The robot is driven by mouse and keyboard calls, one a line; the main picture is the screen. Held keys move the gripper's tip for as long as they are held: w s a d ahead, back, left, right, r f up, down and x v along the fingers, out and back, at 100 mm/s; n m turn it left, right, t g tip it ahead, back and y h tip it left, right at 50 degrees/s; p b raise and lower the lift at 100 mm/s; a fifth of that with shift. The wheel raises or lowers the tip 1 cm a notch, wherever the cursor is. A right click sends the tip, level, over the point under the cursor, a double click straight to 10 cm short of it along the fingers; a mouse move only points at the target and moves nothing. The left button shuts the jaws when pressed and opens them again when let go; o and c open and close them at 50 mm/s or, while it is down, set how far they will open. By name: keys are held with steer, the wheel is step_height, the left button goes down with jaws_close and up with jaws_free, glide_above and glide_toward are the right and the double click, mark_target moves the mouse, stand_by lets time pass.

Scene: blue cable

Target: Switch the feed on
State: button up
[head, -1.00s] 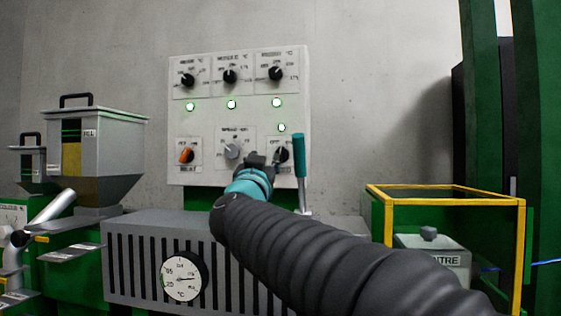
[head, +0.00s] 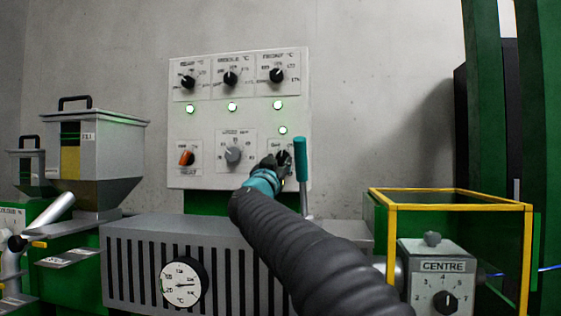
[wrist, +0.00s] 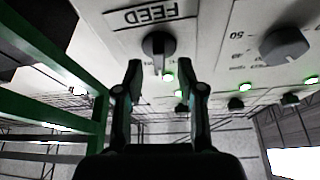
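In the head view the feed knob (head: 283,156) is at the lower right of the white control panel (head: 205,123), partly hidden by my gripper (head: 272,164). In the wrist view my gripper (wrist: 161,72) is open, its two fingertips on either side of the knob's line with a gap between them. Nothing is held. I cannot tell whether the fingertips touch the knob.
A grey speed knob (head: 233,154) and an orange heat knob (head: 186,158) are left of the feed knob. Lit green lamps (head: 282,130) show on the panel. A teal-handled lever (head: 301,160) stands close at right. A yellow-framed guard (head: 455,207) is further right.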

steer(key=shift+w+d, duration=0.15)
steer(key=shift+w, duration=0.4)
steer(key=shift+w+d+r, duration=0.1)
steer(key=shift+w+r, duration=0.1)
steer(key=shift+w, duration=0.2)
jaws_close()
steer(key=m+p, duration=0.1)
steer(key=m+h+p, duration=0.1)
steer(key=p, duration=0.1)
steer(key=shift+r+m, duration=0.3)
steer(key=shift+r, duration=0.1)
steer(key=m, duration=0.1)
steer(key=m+g+h+p, duration=0.1)
steer(key=m+p, duration=0.1)
steer(key=shift+a+f+m+g+h, duration=0.2)
steer(key=shift+f+m+g+h, duration=0.1)
steer(key=shift+h, duration=0.1)
